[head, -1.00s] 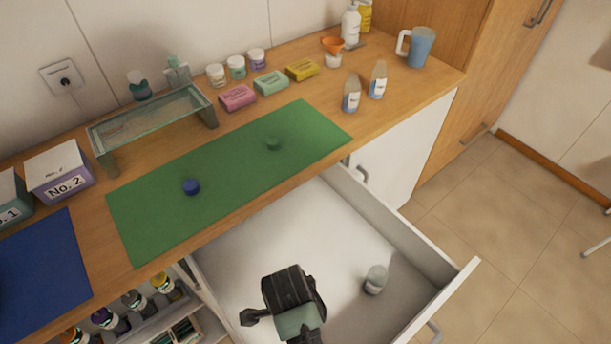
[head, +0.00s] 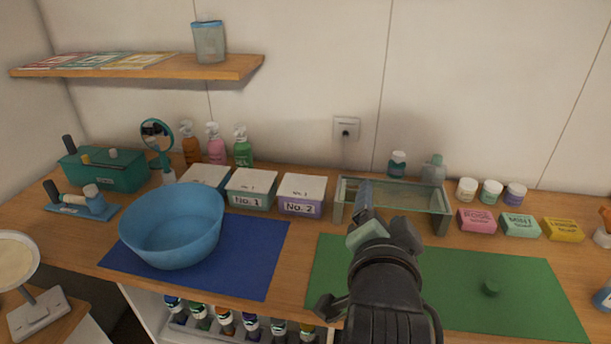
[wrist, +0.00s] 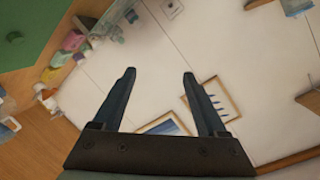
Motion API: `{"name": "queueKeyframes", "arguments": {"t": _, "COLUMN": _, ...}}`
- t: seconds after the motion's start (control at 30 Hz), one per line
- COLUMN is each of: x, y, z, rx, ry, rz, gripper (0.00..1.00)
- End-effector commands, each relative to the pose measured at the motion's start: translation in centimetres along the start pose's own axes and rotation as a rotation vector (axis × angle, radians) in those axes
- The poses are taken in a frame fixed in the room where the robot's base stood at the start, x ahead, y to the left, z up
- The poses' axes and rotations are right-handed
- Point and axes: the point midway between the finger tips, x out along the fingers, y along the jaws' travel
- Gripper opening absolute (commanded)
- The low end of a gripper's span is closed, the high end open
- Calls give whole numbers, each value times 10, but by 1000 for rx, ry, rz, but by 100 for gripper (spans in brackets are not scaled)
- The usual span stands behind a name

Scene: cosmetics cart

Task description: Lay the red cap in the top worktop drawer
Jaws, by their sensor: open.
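I see no red cap in either view now. The top worktop drawer is out of view too. My gripper (head: 364,196) is raised over the worktop, in front of the glass-topped stand. In the wrist view my gripper (wrist: 160,75) is open with nothing between its fingers, which point towards the wall. My arm hides part of the green mat.
A blue bowl (head: 172,228) stands on the blue mat (head: 262,262). Boxes No. 1 (head: 250,190) and No. 2 (head: 302,196) stand left of the glass-topped stand (head: 405,192). Soap boxes (head: 520,225) and jars line the right. A shelf (head: 180,66) is above left.

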Motion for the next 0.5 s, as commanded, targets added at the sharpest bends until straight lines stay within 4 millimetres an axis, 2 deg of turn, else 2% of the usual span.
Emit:
{"name": "queueKeyframes", "arguments": {"t": 0.03, "x": -16, "y": -50, "z": -23, "rx": -100, "ry": 82, "rz": -131, "gripper": 75}}
{"name": "queueKeyframes", "arguments": {"t": 0.1, "x": -46, "y": -109, "z": -51, "rx": -237, "ry": 212, "rz": -284, "gripper": 75}}
{"name": "queueKeyframes", "arguments": {"t": 0.17, "x": -78, "y": -152, "z": -73, "rx": -339, "ry": 335, "rz": -395, "gripper": 75}}
{"name": "queueKeyframes", "arguments": {"t": 0.2, "x": -101, "y": -176, "z": -86, "rx": -399, "ry": 419, "rz": -457, "gripper": 75}}
{"name": "queueKeyframes", "arguments": {"t": 0.3, "x": -156, "y": -221, "z": -111, "rx": -511, "ry": 615, "rz": -569, "gripper": 75}}
{"name": "queueKeyframes", "arguments": {"t": 0.33, "x": -170, "y": -230, "z": -117, "rx": -536, "ry": 666, "rz": -591, "gripper": 75}}
{"name": "queueKeyframes", "arguments": {"t": 0.4, "x": -198, "y": -244, "z": -127, "rx": -577, "ry": 764, "rz": -627, "gripper": 75}}
{"name": "queueKeyframes", "arguments": {"t": 0.5, "x": -221, "y": -255, "z": -135, "rx": -611, "ry": 849, "rz": -650, "gripper": 75}}
